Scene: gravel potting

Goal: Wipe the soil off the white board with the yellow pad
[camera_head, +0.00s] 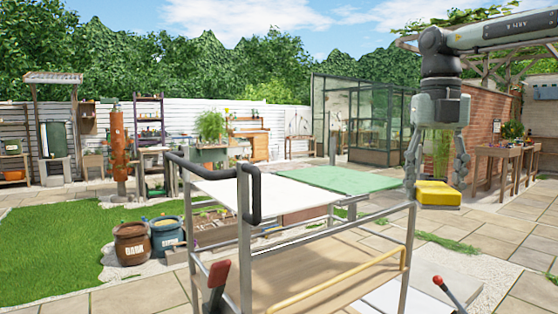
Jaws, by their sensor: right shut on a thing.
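My right gripper (437,188) comes in from the upper right and points down. Its two fingers are shut on the yellow pad (438,196), one on each side. It holds the pad level in the air, at the right end of the metal cart. The white board (262,193) lies flat on the cart's top, left of the pad and apart from it. I cannot make out soil on the board from this view. My left gripper is not in view.
A green mat (340,180) lies beside the white board on the cart (245,240). The cart has a dark push handle (254,195) and a wooden lower shelf (335,265). Red-handled levers (217,275) stand near the front. Pots (131,245) stand on the left.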

